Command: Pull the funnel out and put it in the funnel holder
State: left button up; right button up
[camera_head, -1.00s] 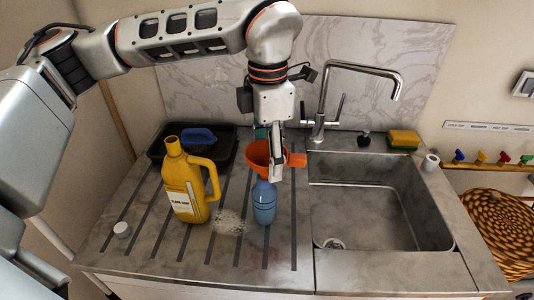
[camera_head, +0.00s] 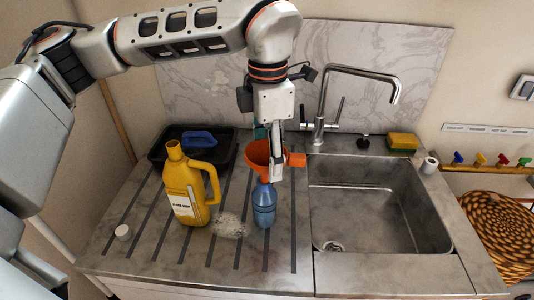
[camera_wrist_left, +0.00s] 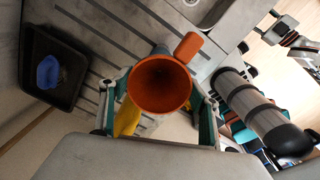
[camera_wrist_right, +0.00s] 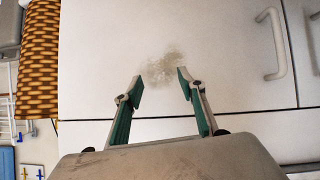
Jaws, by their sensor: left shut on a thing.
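The orange funnel (camera_head: 257,154) stands over the mouth of the blue bottle (camera_head: 264,205) on the ribbed drainboard. Its lower end is hidden, so I cannot tell whether its spout is still inside the bottle. My left gripper (camera_head: 277,165) is shut on the funnel from above. My right gripper (camera_wrist_right: 160,81) is open and empty in front of a pale cabinet front. I cannot pick out the funnel holder for certain.
A yellow jug (camera_head: 183,188) stands left of the bottle, close to it. Behind is a black tray (camera_head: 164,146) with a blue item. The sink (camera_head: 370,215) and tall tap (camera_head: 322,95) are to the right. Coloured pegs (camera_head: 481,158) line a wall rail at far right.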

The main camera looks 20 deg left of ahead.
pick_arm(q)
jog(key=shift+r+p, duration=0.95)
jog(key=shift+r, duration=0.45)
